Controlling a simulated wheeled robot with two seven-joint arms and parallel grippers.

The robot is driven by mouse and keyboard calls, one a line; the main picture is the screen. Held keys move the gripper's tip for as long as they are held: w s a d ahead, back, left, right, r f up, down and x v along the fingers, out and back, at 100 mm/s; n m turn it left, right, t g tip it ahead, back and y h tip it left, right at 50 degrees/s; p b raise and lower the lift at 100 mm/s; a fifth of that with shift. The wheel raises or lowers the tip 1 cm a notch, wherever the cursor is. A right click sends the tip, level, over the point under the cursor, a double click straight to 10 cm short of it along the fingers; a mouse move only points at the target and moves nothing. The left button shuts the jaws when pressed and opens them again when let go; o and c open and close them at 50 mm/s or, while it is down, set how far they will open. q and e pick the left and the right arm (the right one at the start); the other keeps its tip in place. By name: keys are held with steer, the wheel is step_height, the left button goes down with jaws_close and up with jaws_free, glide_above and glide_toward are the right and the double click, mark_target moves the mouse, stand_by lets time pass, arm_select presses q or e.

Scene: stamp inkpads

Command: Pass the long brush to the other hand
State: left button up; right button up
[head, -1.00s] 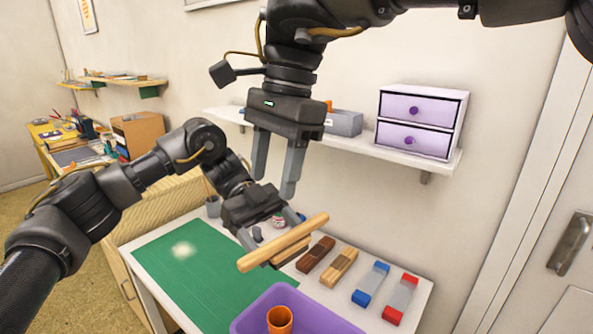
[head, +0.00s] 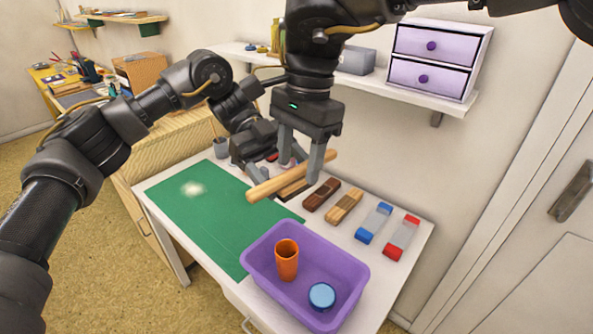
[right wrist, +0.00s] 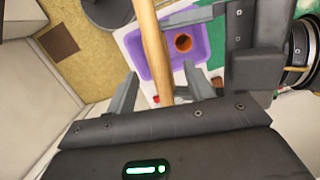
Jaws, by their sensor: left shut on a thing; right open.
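The long brush (head: 268,188) shows as a pale wooden rod held slantwise above the table. My left gripper (head: 278,172) is shut on it, partly hidden behind my right gripper. My right gripper (head: 301,170) points down with its fingers apart at the rod's right part. In the right wrist view the rod (right wrist: 153,45) runs down between the open fingers of my right gripper (right wrist: 161,90), with a gap on each side. My left gripper comes in from the right there. No bristles can be made out.
Below is a purple bin (head: 258,268) with an orange cup (head: 287,262) and a blue round item (head: 322,296). A green mat (head: 205,225) lies at left. Brown blocks (head: 321,194) and blue and red ones (head: 403,238) lie at right. A shelf with drawers (head: 438,62) is behind.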

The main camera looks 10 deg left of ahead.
mark_target(297, 168)
steer(key=shift+s+a+f, duration=0.1)
steer(key=shift+s+f, duration=0.05)
steer(key=shift+f, duration=0.65)
steer(key=shift+s+a+f, duration=0.1)
steer(key=shift+f, duration=0.65)
steer(key=c, duration=0.9)
arm_select(q)
steer(key=o, duration=0.6)
steer(key=shift+c, duration=0.2)
arm_select(e)
steer(key=shift+c, duration=0.9)
arm_select(q)
steer(key=o, duration=0.5)
steer(key=shift+a+r, duration=0.1)
